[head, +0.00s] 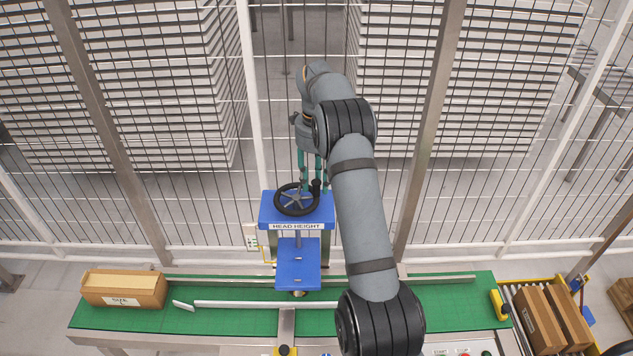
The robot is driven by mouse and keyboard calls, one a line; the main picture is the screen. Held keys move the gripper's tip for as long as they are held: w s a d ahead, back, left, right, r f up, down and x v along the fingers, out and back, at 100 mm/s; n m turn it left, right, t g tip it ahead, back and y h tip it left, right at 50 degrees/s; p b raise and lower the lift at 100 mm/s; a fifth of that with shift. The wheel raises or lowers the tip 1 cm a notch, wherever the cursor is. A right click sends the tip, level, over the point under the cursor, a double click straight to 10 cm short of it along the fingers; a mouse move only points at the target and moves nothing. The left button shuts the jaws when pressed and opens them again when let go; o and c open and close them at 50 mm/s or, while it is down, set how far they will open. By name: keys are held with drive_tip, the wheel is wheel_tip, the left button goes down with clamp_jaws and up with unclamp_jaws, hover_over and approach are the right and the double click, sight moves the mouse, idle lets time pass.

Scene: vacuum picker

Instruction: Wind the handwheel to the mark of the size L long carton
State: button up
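The black handwheel (297,200) lies flat on top of the blue head-height unit (270,212), with its upright crank knob (316,186) at the right side of the rim. My gripper (313,186) points down from above at the knob side of the wheel. Its teal fingers stand apart, with a gap between them; whether they touch the knob cannot be told. A brown carton labelled SIZE L (124,288) lies on the left end of the green belt. A small white plate with marks (252,238) is left of the unit; its marks are too small to read.
The green conveyor (235,321) runs across below, with a white guide rail (250,304). Brown cartons (541,320) stand on rollers at the right. A mesh fence (200,215) stands behind the unit. My arm covers the belt right of centre.

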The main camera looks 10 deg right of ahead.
drive_tip(key=shift+w+d+f, duration=0.1)
drive_tip(key=shift+w+f, duration=0.05)
drive_tip(key=shift+f, duration=0.25)
drive_tip(key=shift+r, duration=0.1)
drive_tip(key=shift+c, duration=0.7)
drive_tip(key=c, duration=0.7)
clamp_jaws()
